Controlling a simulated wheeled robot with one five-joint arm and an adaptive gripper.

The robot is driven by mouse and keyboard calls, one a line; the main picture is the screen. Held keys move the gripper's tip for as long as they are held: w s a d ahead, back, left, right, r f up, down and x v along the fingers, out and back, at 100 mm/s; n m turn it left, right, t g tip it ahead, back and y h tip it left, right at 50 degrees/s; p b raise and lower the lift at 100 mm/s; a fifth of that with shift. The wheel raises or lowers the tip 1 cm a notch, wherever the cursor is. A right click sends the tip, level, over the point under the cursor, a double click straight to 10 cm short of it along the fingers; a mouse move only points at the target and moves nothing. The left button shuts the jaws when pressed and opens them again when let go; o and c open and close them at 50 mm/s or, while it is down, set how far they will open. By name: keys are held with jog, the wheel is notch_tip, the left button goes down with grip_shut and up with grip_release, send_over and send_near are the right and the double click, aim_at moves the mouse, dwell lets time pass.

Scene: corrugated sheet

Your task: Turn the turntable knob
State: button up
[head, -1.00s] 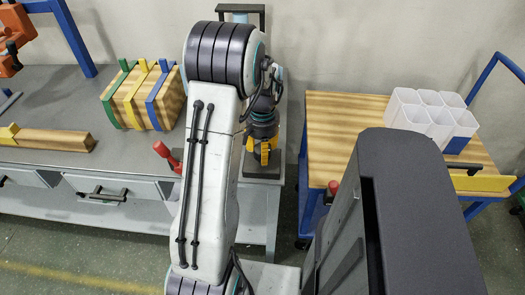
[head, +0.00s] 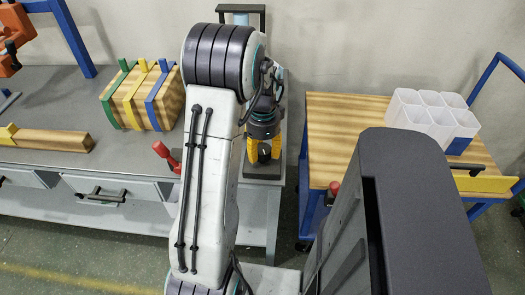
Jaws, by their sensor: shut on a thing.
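My gripper (head: 264,149) points down at the far end of my arm, with one yellow finger on each side of a small dark knob (head: 264,153). It is shut on this knob. The knob stands above a dark flat base (head: 262,173) at the right end of the grey bench. The gripper body and my arm hide the top and left of this spot. I cannot tell the knob's exact angle.
A red-handled clamp (head: 165,154) sits just left of my arm. Wooden blocks with coloured clips (head: 143,98) and a wooden beam (head: 48,139) lie further left. A wooden-topped cart (head: 335,125) with a white compartment bin (head: 430,120) stands right, across a gap.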

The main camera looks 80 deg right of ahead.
aim_at(264, 148)
jog(key=shift+s+d+m, duration=0.1)
jog(key=shift+d+m, duration=0.05)
jog(key=shift+m, duration=1.55)
jog(key=o, duration=1)
jog(key=shift+s, duration=0.15)
jog(key=shift+o, duration=1)
notch_tip(264, 148, up, 12)
